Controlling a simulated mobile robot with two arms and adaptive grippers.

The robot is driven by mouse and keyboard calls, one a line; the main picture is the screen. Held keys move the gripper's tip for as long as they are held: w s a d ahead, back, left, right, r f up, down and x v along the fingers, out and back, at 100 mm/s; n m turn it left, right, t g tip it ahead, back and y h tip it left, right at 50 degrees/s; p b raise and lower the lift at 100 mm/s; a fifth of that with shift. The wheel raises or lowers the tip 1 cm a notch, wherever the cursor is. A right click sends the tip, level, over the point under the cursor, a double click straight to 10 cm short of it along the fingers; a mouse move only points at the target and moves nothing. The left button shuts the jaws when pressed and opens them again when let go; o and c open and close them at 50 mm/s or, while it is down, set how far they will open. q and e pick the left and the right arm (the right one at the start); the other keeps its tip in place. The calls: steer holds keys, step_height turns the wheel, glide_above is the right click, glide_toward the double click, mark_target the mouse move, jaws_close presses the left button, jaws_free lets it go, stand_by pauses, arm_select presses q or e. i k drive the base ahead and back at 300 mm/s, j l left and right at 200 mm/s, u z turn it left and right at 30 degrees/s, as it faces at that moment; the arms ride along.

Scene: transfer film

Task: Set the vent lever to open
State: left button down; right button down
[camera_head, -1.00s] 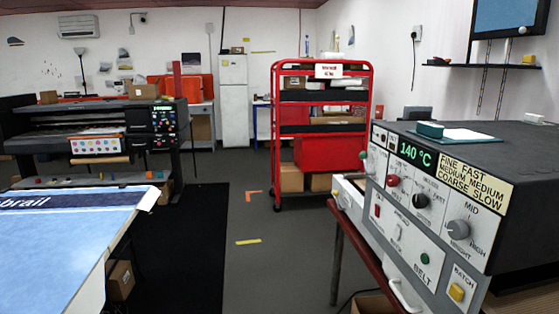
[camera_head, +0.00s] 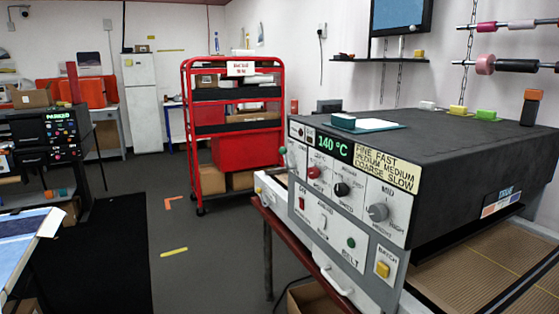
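A dark machine (camera_head: 440,150) with a light control panel (camera_head: 340,190) stands at the right and reads 140 °C. The panel carries a red knob (camera_head: 313,172), a black knob (camera_head: 341,189), a grey knob (camera_head: 378,212), a red switch (camera_head: 302,203), a small white toggle (camera_head: 323,222), a green button (camera_head: 351,242) and a yellow button (camera_head: 382,269). An upright black piece with an orange part (camera_head: 531,108) stands at the top's far right. No label readable here marks a vent lever, so I cannot tell which part it is. Neither gripper is in view.
A red shelf cart (camera_head: 233,125) stands behind the machine's left side. A printer (camera_head: 45,140) and a blue-printed sheet (camera_head: 25,240) are at the left. Grey floor between them is open, with yellow tape (camera_head: 174,252). A brown mesh belt (camera_head: 500,265) lies at the lower right.

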mark_target(282, 151)
steer(key=i+j+z, duration=0.25)
steer(key=i+j, duration=0.2)
steer(key=j, duration=0.3)
steer(key=i+j+z, duration=0.15)
steer(key=j, duration=0.25)
steer(key=i+j+z, duration=0.1)
steer(key=i+j, duration=0.2)
steer(key=j, duration=0.1)
